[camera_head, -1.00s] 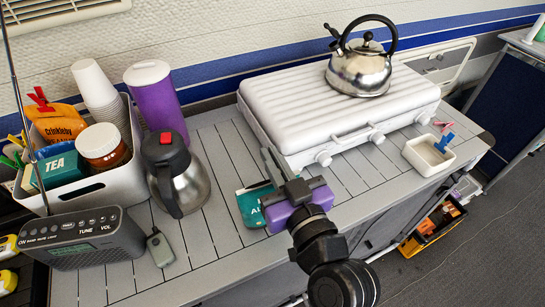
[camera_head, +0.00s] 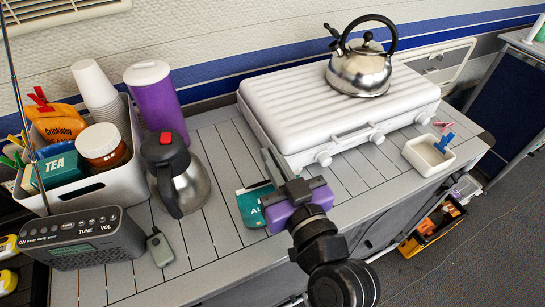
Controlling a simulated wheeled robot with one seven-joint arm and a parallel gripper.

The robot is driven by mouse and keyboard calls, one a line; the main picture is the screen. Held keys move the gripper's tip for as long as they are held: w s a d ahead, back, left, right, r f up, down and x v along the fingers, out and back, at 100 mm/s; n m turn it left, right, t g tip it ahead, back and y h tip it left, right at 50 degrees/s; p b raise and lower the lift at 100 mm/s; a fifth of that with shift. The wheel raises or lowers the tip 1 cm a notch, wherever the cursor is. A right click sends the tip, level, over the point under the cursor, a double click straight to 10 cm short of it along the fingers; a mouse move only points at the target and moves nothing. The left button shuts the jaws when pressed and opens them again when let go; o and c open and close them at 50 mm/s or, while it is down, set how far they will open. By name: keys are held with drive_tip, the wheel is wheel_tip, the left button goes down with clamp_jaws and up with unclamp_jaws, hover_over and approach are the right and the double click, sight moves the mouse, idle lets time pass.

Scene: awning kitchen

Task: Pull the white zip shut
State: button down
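I cannot make out a white zip in this view. The grey slatted kitchen unit (camera_head: 225,245) has a dark front panel (camera_head: 395,222) below its right front edge, mostly in shadow. My gripper (camera_head: 269,157), with a purple body and grey fingers, is over the front part of the worktop, before the white stove case. Its fingers point away from me towards the case. They overlap in this view, so I cannot tell whether they are open or hold anything.
A teal packet (camera_head: 250,206) lies partly hidden beside my gripper. The white stove case (camera_head: 300,110) bears a steel kettle (camera_head: 361,68). A flask (camera_head: 178,185), a filled tub (camera_head: 95,190) and a radio (camera_head: 80,240) stand left. A small white tub (camera_head: 425,158) is right.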

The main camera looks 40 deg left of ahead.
drive_tip(key=s+a+p, duration=0.2)
drive_tip(key=s, duration=0.4)
drive_tip(key=shift+a, duration=0.4)
drive_tip(key=c, duration=1.6)
unclamp_jaws()
drive_tip(key=b+v, duration=0.1)
drive_tip(key=v, duration=0.6)
drive_tip(key=shift+s+d+b, duration=0.2)
drive_tip(key=shift+d+b, duration=0.1)
drive_tip(key=shift+b, duration=0.05)
